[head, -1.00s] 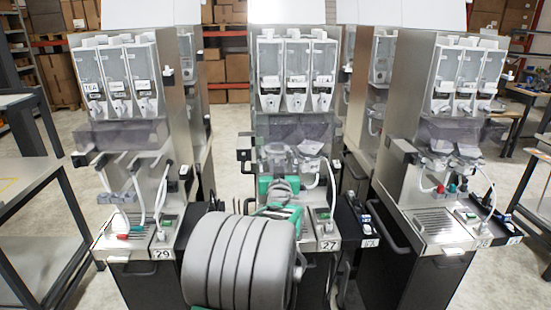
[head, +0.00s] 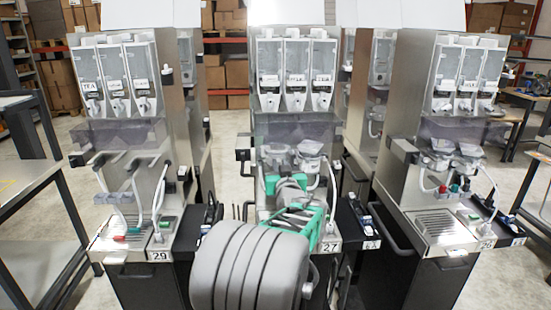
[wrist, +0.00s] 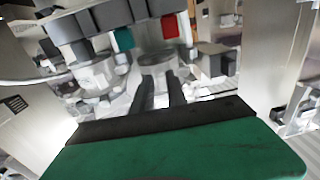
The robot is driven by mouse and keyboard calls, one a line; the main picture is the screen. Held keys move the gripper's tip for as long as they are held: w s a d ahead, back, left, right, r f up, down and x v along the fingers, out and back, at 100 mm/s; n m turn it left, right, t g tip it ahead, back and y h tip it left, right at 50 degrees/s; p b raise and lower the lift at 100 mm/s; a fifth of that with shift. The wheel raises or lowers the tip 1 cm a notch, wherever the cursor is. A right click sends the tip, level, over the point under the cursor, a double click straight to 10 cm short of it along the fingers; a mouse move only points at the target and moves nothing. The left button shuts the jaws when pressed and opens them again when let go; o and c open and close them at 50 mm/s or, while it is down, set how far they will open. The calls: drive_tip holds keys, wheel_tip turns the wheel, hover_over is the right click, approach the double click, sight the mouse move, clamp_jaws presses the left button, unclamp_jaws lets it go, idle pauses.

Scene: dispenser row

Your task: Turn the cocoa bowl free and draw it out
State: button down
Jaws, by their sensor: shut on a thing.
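My gripper (head: 286,174) reaches in under the canisters of the middle machine (head: 296,130), number 27. In the wrist view its two dark fingers (wrist: 160,82) close on a pale grey part, which I take to be the cocoa bowl (wrist: 158,60). The fingers and the green gripper body partly hide it, and blur hides its exact seating. Another clear bowl (wrist: 95,75) sits left of the fingers in the wrist view. In the head view a bowl (head: 311,148) sits right of my gripper. The canister labels on this machine are too small to read.
Similar machines stand at left (head: 120,130) and right (head: 445,140). A green block (wrist: 123,38) and a red block (wrist: 168,25) lie close beyond the fingers. A dark side tray (head: 358,220) sits right of the middle machine. Benches flank the row.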

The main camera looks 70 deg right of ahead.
drive_tip(key=shift+w+r, duration=0.1)
drive_tip(key=shift+r, duration=0.3)
drive_tip(key=shift+w+a+f+b, duration=0.1)
drive_tip(key=shift+a+f+b, duration=0.35)
drive_tip(key=shift+b, duration=0.3)
drive_tip(key=shift+b+v, duration=0.45)
drive_tip(key=shift+v, duration=0.5)
drive_tip(key=shift+w+a+m+g, duration=0.2)
drive_tip(key=shift+w+m+g, duration=0.1)
drive_tip(key=shift+g, duration=0.1)
drive_tip(key=shift+s, duration=0.1)
drive_tip(key=shift+f, duration=0.1)
drive_tip(key=shift+b+v, duration=1.15)
drive_tip(key=shift+v, duration=1.2)
drive_tip(key=shift+s, duration=0.1)
